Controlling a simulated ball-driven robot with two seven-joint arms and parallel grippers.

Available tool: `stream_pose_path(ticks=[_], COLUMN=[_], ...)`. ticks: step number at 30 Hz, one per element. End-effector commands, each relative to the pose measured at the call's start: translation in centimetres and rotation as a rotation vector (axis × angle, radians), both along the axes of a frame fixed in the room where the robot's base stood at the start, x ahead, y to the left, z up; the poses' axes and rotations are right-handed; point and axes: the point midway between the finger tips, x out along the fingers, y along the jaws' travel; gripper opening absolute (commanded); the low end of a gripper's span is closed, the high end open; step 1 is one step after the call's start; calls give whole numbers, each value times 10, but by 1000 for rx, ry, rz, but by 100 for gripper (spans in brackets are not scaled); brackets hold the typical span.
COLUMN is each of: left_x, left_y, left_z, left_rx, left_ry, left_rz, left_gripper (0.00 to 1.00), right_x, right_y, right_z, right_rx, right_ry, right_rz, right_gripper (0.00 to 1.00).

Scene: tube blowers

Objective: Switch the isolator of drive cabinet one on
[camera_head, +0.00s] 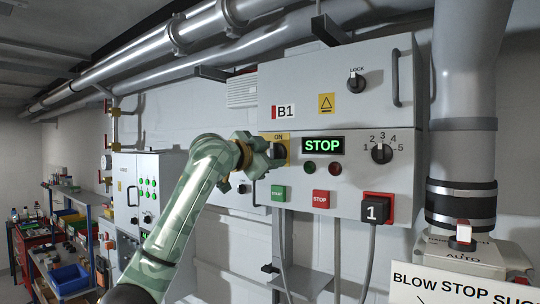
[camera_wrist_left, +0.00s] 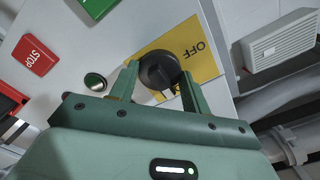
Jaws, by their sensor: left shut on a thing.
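In the wrist view the knob (camera_wrist_left: 158,68) sits on the yellow plate (camera_wrist_left: 198,45), and OFF is readable there. My left gripper (camera_head: 274,155) is at the isolator, its two fingers on either side of the knob and shut on it. The gripper hides much of the knob in the head view. My right gripper is not in view.
A LOCK knob (camera_head: 355,83) and handle (camera_head: 396,78) are above. A large pipe (camera_head: 465,80) stands right.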

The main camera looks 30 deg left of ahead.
Motion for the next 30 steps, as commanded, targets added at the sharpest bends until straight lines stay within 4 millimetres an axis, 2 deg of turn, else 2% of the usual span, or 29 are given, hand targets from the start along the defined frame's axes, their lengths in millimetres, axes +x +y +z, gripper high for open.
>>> stream_pose_path(ticks=[2,3,5,13,17,20,30], left_x=[0,0,0,-1,-10,-29,-120], left_y=[0,0,0,0,2,3,10], left_z=[1,1,1,0,-1,-4,-3], left_rx=[3,3,2,1,2,4,6], left_ry=[-2,-2,-2,-1,-4,-4,-5], left_rz=[1,1,1,1,2,3,4], left_gripper=[25,56,69,69,69,69,69], right_x=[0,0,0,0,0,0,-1], right_y=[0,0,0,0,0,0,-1], right_z=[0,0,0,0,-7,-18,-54], right_rx=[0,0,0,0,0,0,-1], right_ry=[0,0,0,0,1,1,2], right_rz=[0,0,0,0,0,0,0], right_gripper=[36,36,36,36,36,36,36])
